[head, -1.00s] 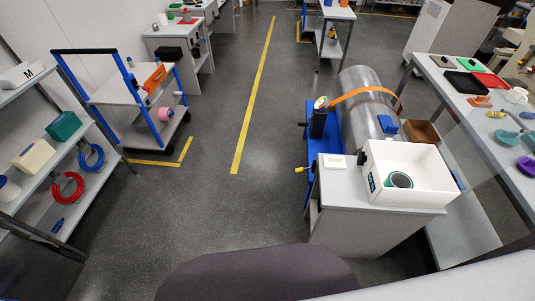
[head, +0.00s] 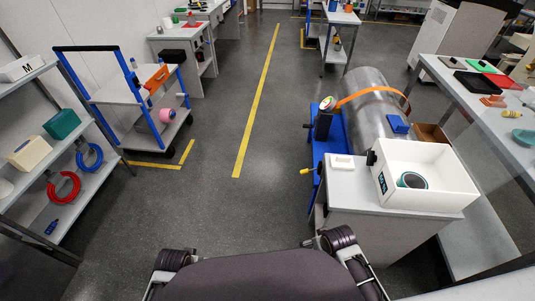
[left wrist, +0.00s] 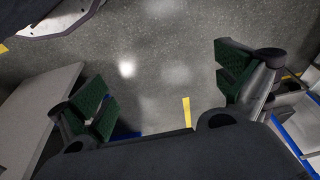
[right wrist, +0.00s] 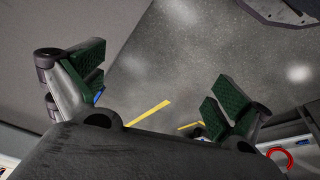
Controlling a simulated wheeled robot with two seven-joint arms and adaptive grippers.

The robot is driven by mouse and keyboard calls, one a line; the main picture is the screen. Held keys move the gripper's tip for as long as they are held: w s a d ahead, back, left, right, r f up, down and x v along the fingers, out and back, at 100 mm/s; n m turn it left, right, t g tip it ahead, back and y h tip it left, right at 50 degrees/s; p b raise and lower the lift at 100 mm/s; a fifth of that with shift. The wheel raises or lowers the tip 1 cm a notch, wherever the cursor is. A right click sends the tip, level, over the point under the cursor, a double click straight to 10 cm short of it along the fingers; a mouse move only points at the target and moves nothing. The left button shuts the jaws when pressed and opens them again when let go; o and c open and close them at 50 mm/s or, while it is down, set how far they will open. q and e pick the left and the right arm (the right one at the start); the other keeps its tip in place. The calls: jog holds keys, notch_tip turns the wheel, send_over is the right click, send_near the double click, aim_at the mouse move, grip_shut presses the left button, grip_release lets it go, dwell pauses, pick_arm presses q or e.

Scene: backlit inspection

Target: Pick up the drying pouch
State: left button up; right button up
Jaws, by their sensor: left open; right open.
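A small pale, flat item (head: 341,162) lies on the left part of the grey cabinet top (head: 345,191), left of the white bin. It may be the drying pouch, but it is too small to be sure. My left gripper (left wrist: 165,88) is open and empty over bare floor in the left wrist view. My right gripper (right wrist: 158,80) is open and empty, also with floor between its fingers.
The white bin (head: 432,203) on the cabinet holds a teal-and-dark ring (head: 412,181). A metal cylinder (head: 367,117) with an orange strap lies on a blue stand behind. A blue-framed cart (head: 140,140) and shelves (head: 28,195) stand left. The middle floor is clear.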

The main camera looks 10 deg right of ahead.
aim_at(344, 159)
jog(key=w+d+r+m+t+b, duration=0.1)
jog(key=w+d+r+t, duration=0.1)
jog(key=w+d+r, duration=0.1)
jog(key=w+d+r+m+t+h+b, duration=0.1)
jog(key=w+d+r+t, duration=0.1)
jog(key=w+r, duration=0.3)
jog(key=w+d+r+m+t+h+b, duration=0.1)
jog(key=w+d+r+t, duration=0.1)
jog(key=w+d+r, duration=0.2)
jog(key=shift+d+r, duration=0.55)
jog(key=shift+r, duration=0.2)
pick_arm(q)
jog(key=s+a+f, duration=0.1)
jog(key=s+f, duration=0.2)
jog(key=f, duration=0.7)
jog(key=s+a+f, duration=0.1)
jog(key=s+f, duration=0.3)
jog(key=f, duration=0.6)
jog(key=s+a+f, duration=0.2)
jog(key=s+f, duration=0.2)
jog(key=f, duration=0.7)
pick_arm(e)
jog(key=w+d+r+t, duration=0.2)
jog(key=w+d, duration=0.1)
jog(key=w+d+r+m+t, duration=0.1)
jog(key=w+r, duration=0.1)
jog(key=shift+w+d+t+h, duration=0.2)
jog(key=shift+d+t+h, duration=0.05)
jog(key=shift+t+h, duration=0.15)
